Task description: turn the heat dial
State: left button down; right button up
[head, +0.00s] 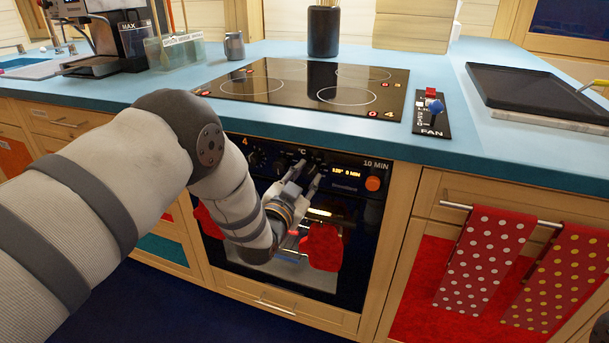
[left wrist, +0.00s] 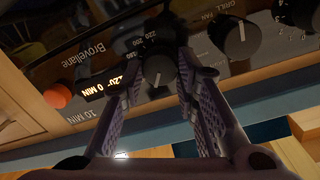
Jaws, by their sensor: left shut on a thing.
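The heat dial (left wrist: 157,72) is a black round knob with a white pointer line and a ring of temperature numbers, in the middle of the left wrist view. My left gripper (head: 306,174) is at the oven's control panel in the head view. In the left wrist view its two fingers (left wrist: 160,76) stand on either side of the heat dial and are shut on it. In the head view the fingers mostly hide the dial. The lit display (left wrist: 105,88) beside it seems to read 120° 0 MIN. My right gripper is not in view.
Another black dial (left wrist: 236,38) is close beside the right finger. An orange button (head: 373,184) is right of the display. Red mitts (head: 321,247) hang on the oven front below the gripper. The blue counter edge (head: 300,125) juts out above the panel.

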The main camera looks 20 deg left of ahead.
pick_arm(q)
jog(key=m, duration=0.4)
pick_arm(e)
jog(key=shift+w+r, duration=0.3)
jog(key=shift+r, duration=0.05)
pick_arm(q)
jog(key=shift+m, duration=0.4)
jog(key=c, duration=1.2)
grip_release()
jog(key=shift+c, duration=0.2)
jog(key=shift+p, duration=0.3)
jog(key=s, duration=1.2)
jog(key=shift+a+r, duration=0.2)
jog(key=shift+a, duration=0.15)
